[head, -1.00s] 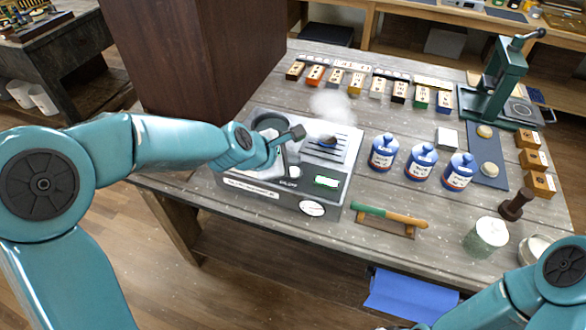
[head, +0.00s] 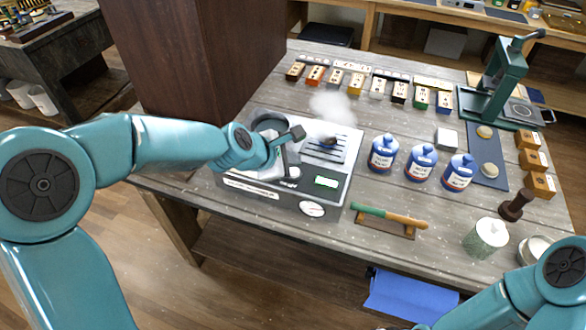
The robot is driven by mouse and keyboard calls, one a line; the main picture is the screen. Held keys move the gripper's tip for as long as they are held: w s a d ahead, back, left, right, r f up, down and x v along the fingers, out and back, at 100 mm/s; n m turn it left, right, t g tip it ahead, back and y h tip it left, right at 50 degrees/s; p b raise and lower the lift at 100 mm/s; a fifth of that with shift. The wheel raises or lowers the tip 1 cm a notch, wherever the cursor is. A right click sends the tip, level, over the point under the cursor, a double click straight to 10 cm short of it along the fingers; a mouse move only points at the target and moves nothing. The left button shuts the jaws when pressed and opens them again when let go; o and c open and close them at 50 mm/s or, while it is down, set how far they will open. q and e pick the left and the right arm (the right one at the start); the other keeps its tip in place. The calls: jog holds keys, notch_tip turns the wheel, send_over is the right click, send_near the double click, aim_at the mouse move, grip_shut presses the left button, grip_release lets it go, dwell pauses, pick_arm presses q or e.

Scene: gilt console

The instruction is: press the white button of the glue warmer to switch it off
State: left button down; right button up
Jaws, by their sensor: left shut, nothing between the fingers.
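The glue warmer (head: 337,192) is a grey box on the near left of the wooden table. It has a green-lit display, a dark slatted top with pale steam above, and a round pot (head: 268,121) at its back left. My left gripper (head: 291,160) is shut and empty, low over the warmer's top, left of the display. A white oval (head: 312,209) sits on the front face. My right arm enters at lower right; its gripper is out of view.
A tall dark brown cabinet (head: 190,60) stands behind my left arm. Blue-and-white bottles (head: 383,153) stand right of the warmer. A green-and-wood handled tool (head: 388,214) lies on a rest in front. A green press (head: 503,85) stands at the far right.

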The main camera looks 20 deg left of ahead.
pick_arm(q)
jog(key=shift+f, duration=0.1)
dwell(0.5)
jog(key=shift+f+b, duration=0.4)
jog(key=shift+f+b, duration=0.4)
dwell(0.5)
jog(key=shift+r, duration=0.15)
jog(key=shift+r+p, duration=0.75)
jog(key=shift+p, duration=0.2)
notch_tip(320, 180, up, 6)
jog(key=p, duration=0.6)
